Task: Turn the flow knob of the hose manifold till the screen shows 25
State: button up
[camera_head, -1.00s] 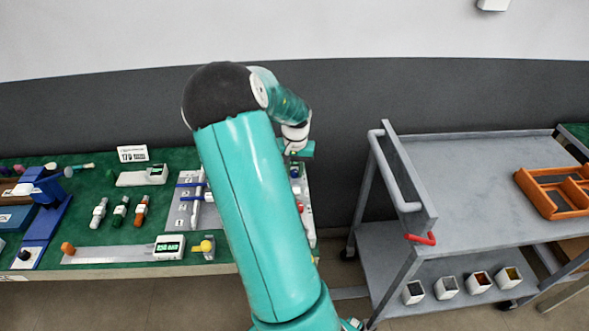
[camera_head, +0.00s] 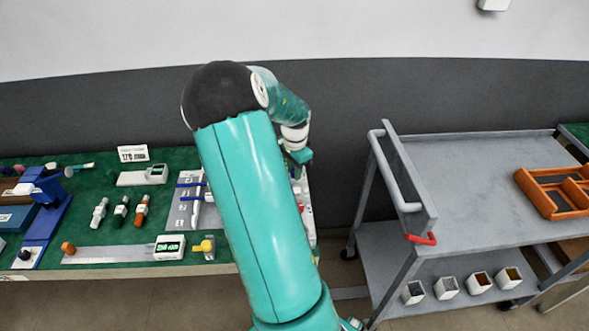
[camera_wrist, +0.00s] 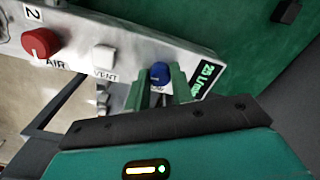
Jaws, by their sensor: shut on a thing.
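The hose manifold (camera_wrist: 133,45) is a pale metal block, shown tilted in the wrist view; part of it (camera_head: 306,215) shows behind my arm in the head view. Its blue knob (camera_wrist: 160,71) sits between the two green fingers of my gripper (camera_wrist: 159,86), which is shut on it. The label by the knob is mostly hidden. The small dark screen (camera_wrist: 207,79) beside the right finger shows 25 L/min in green, its end partly cut off. In the head view my gripper (camera_head: 301,157) is at the table's right end.
A red knob (camera_wrist: 40,43) marked AIR and a white square button (camera_wrist: 104,57) marked VENT are on the same block. The green table (camera_head: 108,255) holds several other devices to the left. A grey cart (camera_head: 470,190) stands to the right, beyond a gap.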

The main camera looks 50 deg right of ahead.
jog(key=shift+m, duration=0.4)
jog(key=o, duration=1)
jog(key=shift+r, duration=0.1)
notch_tip(320, 180, up, 14)
jog(key=shift+s+f, duration=0.1)
jog(key=shift+f, duration=0.05)
dwell(0.3)
